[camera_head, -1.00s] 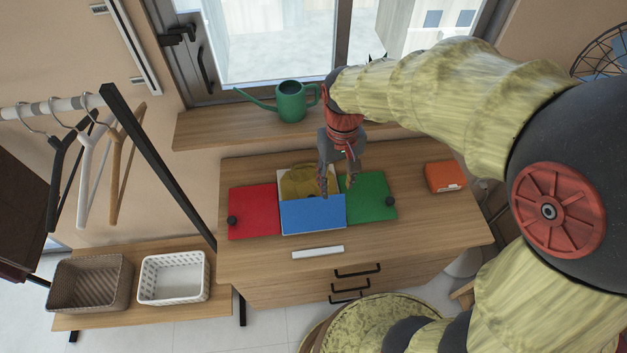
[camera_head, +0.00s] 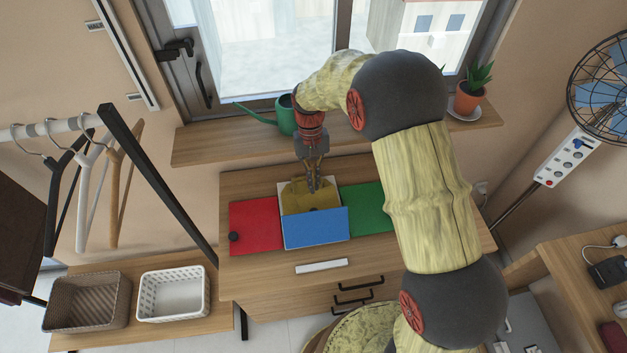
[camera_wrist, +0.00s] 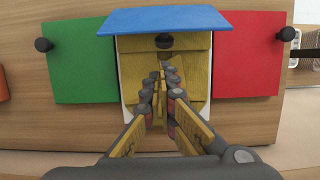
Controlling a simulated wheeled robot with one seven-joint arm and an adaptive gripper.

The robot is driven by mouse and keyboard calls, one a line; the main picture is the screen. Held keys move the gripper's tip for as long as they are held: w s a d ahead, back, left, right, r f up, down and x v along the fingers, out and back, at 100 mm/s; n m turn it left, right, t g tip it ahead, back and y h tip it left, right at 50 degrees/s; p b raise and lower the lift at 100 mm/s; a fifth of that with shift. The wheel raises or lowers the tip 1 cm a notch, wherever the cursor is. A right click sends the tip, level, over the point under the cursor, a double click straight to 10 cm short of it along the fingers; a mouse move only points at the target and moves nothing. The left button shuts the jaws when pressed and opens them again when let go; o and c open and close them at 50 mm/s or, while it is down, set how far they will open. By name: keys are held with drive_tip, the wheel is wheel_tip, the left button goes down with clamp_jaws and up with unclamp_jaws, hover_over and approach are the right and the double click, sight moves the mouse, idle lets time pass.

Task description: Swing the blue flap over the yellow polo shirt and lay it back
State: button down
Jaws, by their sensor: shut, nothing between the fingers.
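The blue flap (camera_head: 316,228) is at the near end of the folding board, between the red and green flaps. It also shows at the top of the wrist view (camera_wrist: 165,18), where it looks raised at a tilt. The yellow polo shirt (camera_head: 293,196) lies folded on the white middle panel (camera_wrist: 123,75), and the blue flap hides its near part. My gripper (camera_head: 314,188) points down over the shirt, beyond the blue flap. Its fingers are closed together with nothing between them in the wrist view (camera_wrist: 162,75). Whether the fingertips touch the shirt I cannot tell.
The red flap (camera_head: 255,224) and green flap (camera_head: 366,206) lie flat at either side. A white bar (camera_head: 321,266) lies near the table's front edge. A green watering can (camera_head: 285,115) stands on the sill behind. My arm covers the table's right side.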

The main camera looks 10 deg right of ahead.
drive_tip(key=b+x, duration=0.1)
drive_tip(key=x, duration=0.5)
drive_tip(key=shift+s+f, duration=0.1)
drive_tip(key=shift+f, duration=0.2)
